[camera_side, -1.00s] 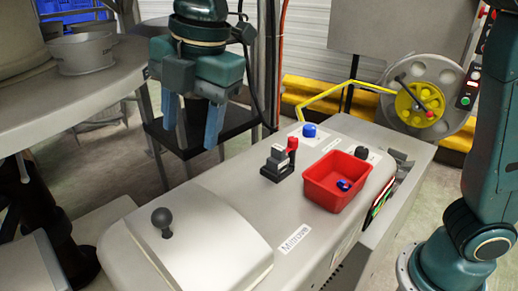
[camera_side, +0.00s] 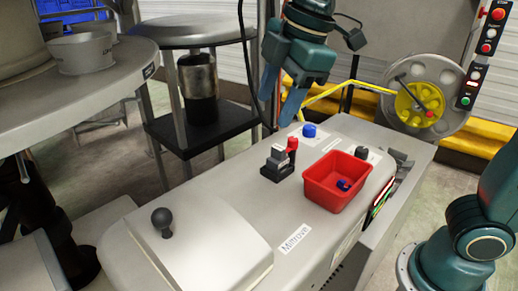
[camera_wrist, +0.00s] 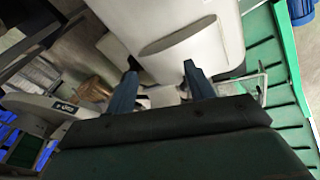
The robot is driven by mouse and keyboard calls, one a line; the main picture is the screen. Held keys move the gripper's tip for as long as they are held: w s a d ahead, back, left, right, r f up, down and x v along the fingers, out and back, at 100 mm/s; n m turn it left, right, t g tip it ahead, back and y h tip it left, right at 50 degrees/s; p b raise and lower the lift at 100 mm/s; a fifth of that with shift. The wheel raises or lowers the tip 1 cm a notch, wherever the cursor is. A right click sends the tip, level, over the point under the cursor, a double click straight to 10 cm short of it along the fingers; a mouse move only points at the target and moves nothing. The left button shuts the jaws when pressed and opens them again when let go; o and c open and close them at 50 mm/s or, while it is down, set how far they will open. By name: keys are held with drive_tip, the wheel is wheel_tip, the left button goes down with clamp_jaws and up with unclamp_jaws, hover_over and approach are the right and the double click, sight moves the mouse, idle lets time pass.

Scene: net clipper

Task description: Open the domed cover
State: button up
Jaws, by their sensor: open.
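The domed cover (camera_side: 200,250) is a pale, rounded lid at the near left end of the grey machine. It lies down on the machine top, with a black ball knob (camera_side: 163,221) standing on it. My gripper (camera_side: 280,100) is in the air above the far end of the machine, well up and to the right of the cover and apart from it. Its blue fingers are spread, with nothing between them. In the wrist view, my gripper (camera_wrist: 160,82) also shows parted fingers. I cannot make out the cover or its knob for certain there.
A red bin (camera_side: 332,195) with small blue pieces sits on the machine. Beside it stand a black block with a red knob (camera_side: 291,145), a blue button (camera_side: 309,130) and a black knob (camera_side: 361,152). A round table (camera_side: 140,75) is left.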

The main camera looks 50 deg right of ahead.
drive_tip(key=s+d+f+m+t, duration=0.1)
drive_tip(key=s+d+f+m, duration=0.3)
drive_tip(key=s+d+m, duration=0.3)
drive_tip(key=s+d+f+m+t+h, duration=0.1)
drive_tip(key=s+d+f+m, duration=0.3)
drive_tip(key=s+d+m, duration=0.2)
drive_tip(key=shift+s+d+f+m, duration=0.2)
drive_tip(key=shift+s+d+m, duration=0.15)
drive_tip(key=shift+s+m, duration=0.45)
drive_tip(key=shift+s, duration=0.1)
idle(0.3)
drive_tip(key=w+a+r+g+y, duration=0.2)
drive_tip(key=w+a+r, duration=0.7)
drive_tip(key=w+a, duration=0.4)
drive_tip(key=w+a+f+m+g, duration=0.1)
drive_tip(key=w+a, duration=0.3)
drive_tip(key=a, duration=0.4)
drive_tip(key=w+a+f+g, duration=0.1)
drive_tip(key=w+a, duration=0.3)
drive_tip(key=a, duration=0.5)
drive_tip(key=shift+w+a+f+m+g, duration=0.2)
drive_tip(key=shift+a+f+m+g, duration=0.1)
drive_tip(key=shift+f+m+g, duration=0.15)
